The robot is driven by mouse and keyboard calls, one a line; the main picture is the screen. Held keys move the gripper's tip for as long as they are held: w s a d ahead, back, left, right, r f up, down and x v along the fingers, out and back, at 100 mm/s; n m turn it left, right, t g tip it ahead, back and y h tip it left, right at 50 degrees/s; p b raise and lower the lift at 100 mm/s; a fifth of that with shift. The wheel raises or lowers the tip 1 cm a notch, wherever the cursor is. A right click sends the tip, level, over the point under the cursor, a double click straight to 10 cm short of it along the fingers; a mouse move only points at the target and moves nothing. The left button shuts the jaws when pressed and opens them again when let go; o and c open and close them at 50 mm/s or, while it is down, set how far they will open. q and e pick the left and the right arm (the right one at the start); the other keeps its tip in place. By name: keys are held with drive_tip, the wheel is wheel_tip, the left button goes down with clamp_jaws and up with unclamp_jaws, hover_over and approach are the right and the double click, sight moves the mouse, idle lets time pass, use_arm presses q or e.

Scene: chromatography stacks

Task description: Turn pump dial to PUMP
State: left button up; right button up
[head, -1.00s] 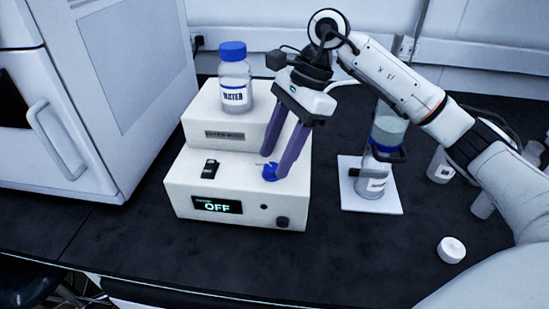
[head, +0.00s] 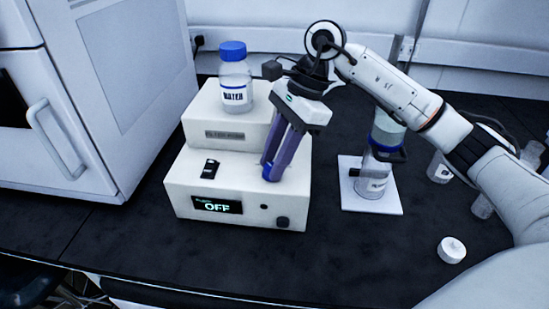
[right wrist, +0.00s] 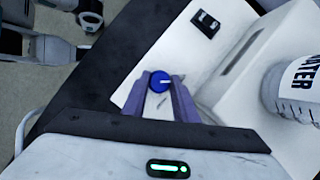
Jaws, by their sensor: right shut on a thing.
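The blue pump dial (head: 267,171) sits on the top face of the white pump unit (head: 190,180), near its right side. It also shows in the right wrist view (right wrist: 160,81), round with a pale pointer line. My right gripper (head: 272,173) comes down from above and is shut on the dial, one purple finger on each side; the fingers partly hide it in the head view. The display (head: 217,205) on the front of the unit reads OFF. My left gripper is not in view.
A blue-capped WATER bottle (head: 235,80) stands on the raised rear block. A black rocker switch (head: 210,169) is left of the dial. A bottle stands on a white plate (head: 372,203) to the right. A white cap (head: 451,250) lies on the dark bench.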

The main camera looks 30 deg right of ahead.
drive_tip(key=shift+m+t+b, duration=0.4)
drive_tip(key=shift+m, duration=0.8)
drive_tip(key=m+t+b, duration=0.1)
drive_tip(key=m, duration=0.1)
drive_tip(key=shift+s+m+h, duration=0.15)
drive_tip(key=shift+m+h, duration=0.15)
drive_tip(key=shift+h, duration=0.1)
drive_tip(key=m, duration=0.2)
drive_tip(key=m+t+h+b, duration=0.1)
drive_tip(key=m, duration=0.1)
drive_tip(key=shift+a+m+t, duration=0.1)
drive_tip(key=shift+m+t, duration=0.2)
drive_tip(key=m+h, duration=0.1)
drive_tip(key=m, duration=0.2)
drive_tip(key=m+h+b, duration=0.1)
drive_tip(key=m, duration=0.1)
drive_tip(key=shift+s+a+m+t+b, duration=0.1)
drive_tip(key=shift+a+m+t+b, duration=0.1)
drive_tip(key=shift+m+t+b, duration=0.15)
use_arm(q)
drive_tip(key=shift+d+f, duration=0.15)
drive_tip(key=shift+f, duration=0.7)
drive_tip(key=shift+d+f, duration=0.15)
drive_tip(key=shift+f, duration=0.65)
use_arm(e)
drive_tip(key=shift+m+h, duration=0.5)
drive_tip(key=shift+m, duration=0.65)
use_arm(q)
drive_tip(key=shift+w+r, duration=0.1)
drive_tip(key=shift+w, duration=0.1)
